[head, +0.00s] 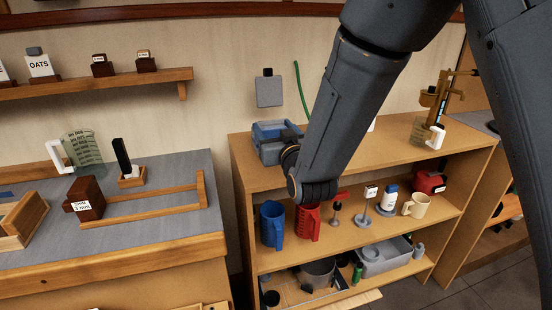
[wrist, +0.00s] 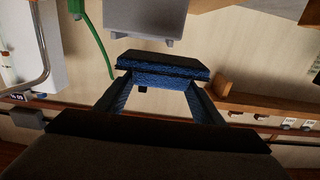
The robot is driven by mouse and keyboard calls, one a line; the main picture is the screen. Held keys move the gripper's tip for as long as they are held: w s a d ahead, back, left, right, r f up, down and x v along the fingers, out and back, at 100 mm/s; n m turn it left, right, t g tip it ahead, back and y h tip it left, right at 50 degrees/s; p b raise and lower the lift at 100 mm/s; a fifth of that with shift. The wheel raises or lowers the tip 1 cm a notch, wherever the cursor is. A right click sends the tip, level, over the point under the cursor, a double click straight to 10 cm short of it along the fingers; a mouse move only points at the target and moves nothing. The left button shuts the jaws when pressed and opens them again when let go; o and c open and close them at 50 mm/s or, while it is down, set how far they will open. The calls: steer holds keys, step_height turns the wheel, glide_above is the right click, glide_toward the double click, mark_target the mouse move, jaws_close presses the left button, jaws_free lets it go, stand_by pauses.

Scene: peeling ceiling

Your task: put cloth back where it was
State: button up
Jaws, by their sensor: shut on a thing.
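My gripper (head: 276,146) is over the left end of the unit's top, partly hidden by my arm. In the wrist view my gripper (wrist: 160,88) has its two fingers apart, with a dark and blue textured piece, seemingly the folded cloth (wrist: 160,72), held between their tips. In the head view the blue-grey shape (head: 272,130) at the gripper is where the cloth appears, but cloth and fingers are hard to separate. I cannot tell whether it touches the unit's top.
A grey square panel (head: 269,92) and green hose (head: 301,90) are on the wall behind. The shelf unit (head: 385,147) holds a blue mug (head: 271,224) and red mug (head: 308,224) below my arm. A workbench (head: 150,240) stands left, a brass device (head: 440,97) right.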

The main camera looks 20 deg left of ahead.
steer(key=shift+f+p, duration=0.7)
steer(key=shift+f, duration=3.5)
steer(key=shift+f, duration=0.15)
steer(key=o, duration=1.7)
steer(key=shift+o, duration=0.2)
steer(key=shift+s+d, duration=0.15)
steer(key=shift+s, duration=0.1)
steer(key=b+v, duration=0.2)
steer(key=v, duration=0.9)
steer(key=shift+s+b, duration=0.3)
steer(key=shift+b, duration=0.05)
